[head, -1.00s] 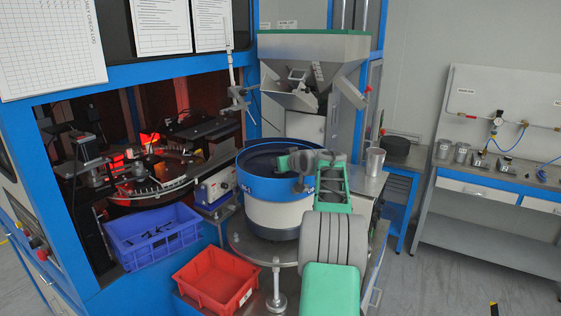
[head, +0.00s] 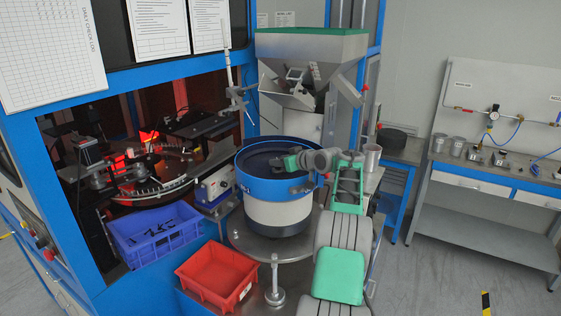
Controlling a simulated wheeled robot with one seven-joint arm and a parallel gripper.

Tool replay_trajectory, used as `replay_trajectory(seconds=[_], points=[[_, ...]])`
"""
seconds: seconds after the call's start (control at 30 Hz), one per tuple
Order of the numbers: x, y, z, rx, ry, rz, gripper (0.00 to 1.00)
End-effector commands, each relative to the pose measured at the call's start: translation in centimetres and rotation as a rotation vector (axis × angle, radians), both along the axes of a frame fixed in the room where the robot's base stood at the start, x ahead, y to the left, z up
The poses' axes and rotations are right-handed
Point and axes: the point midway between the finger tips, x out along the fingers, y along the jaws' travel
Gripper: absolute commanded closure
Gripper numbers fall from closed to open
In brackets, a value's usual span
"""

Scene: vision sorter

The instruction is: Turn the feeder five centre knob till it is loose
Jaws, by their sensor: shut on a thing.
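The feeder bowl (head: 262,190) is a round blue and white drum with a dark inside, standing on a round metal plate. My arm reaches over its right rim from the right. My gripper (head: 264,160) is low inside the bowl near its middle, small and dark against the dark interior. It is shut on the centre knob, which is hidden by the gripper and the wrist. I cannot see how loose the knob is.
A grey hopper (head: 312,50) hangs behind and above the bowl. A red bin (head: 216,278) and a blue crate (head: 158,238) with dark parts stand in front and left. A metal cup (head: 371,158) stands right of my arm. The right floor is clear.

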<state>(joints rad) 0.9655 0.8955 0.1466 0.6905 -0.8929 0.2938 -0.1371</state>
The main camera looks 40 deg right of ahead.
Motion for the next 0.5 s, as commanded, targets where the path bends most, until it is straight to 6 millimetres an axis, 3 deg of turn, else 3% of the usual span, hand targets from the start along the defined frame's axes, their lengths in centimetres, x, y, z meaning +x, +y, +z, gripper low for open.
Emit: replay_trajectory(seconds=[0.27, 0.5], points=[[0.01, 0.02, -0.08, 0.001, 0.001, 0.0, 0.43], [-0.02, 0.01, -0.04, 0.001, 0.0, 0.0, 0.42]])
